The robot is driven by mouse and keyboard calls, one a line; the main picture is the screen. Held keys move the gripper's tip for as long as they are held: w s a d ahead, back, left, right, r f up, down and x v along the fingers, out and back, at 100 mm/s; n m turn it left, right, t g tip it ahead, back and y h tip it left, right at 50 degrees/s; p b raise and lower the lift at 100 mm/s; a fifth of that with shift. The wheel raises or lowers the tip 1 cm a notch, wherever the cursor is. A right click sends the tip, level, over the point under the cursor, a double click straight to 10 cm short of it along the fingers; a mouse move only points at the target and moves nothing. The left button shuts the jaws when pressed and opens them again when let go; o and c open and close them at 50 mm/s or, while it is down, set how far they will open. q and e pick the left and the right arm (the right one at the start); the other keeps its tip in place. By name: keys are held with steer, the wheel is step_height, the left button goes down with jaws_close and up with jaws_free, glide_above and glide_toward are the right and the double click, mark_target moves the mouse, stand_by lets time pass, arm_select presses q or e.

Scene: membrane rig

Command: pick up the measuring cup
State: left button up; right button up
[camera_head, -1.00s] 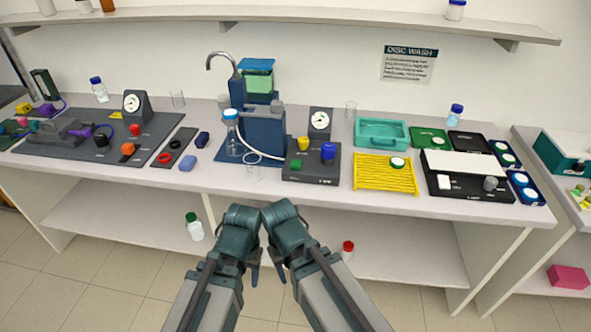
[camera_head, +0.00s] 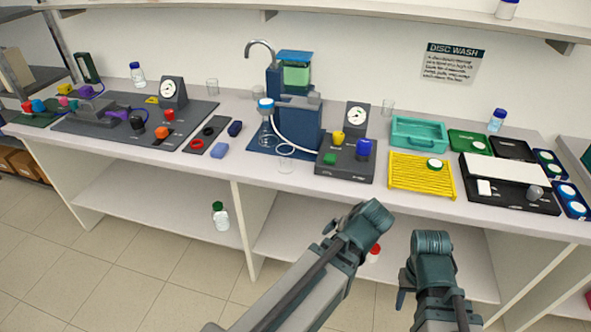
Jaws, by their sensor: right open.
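A small clear vessel (camera_head: 286,157), which looks like the measuring cup, stands near the front edge of the bench, just before the blue pump stand. Other clear glasses stand further back, one at left (camera_head: 212,87) and one behind the right gauge (camera_head: 387,107). My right gripper (camera_head: 401,299) is low in front of the bench at right, open and empty, apart from everything. My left gripper (camera_head: 329,228) is mostly hidden by its own wrist, in front of the bench edge; its jaws cannot be made out. Neither gripper touches a vessel.
A dark block with colored knobs (camera_head: 345,163) stands right of the vessel, and a yellow rack (camera_head: 421,178) beyond it. A white hose (camera_head: 290,146) loops close behind the vessel. The bench front strip (camera_head: 250,178) is clear.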

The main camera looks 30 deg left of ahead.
arm_select(q)
steer(key=w+a+r+n+t+y+b, duration=0.3)
steer(key=w+a+t+b, duration=0.2)
steer(key=a, duration=0.6)
steer(key=w+a+r+n+t+y+b, duration=0.2)
steer(key=w+a+t+b, duration=0.4)
steer(key=a, duration=0.6)
steer(key=shift+w+a+r+n+y+b, duration=0.2)
steer(key=shift+w+r+n+y+b, duration=0.15)
steer(key=shift+w+n+y, duration=0.5)
arm_select(e)
step_height(320, 180, down, 14)
arm_select(q)
steer(key=shift+w+r+m, duration=0.1)
steer(key=shift+w+m, duration=0.15)
arm_select(e)
steer(key=shift+r, duration=0.15)
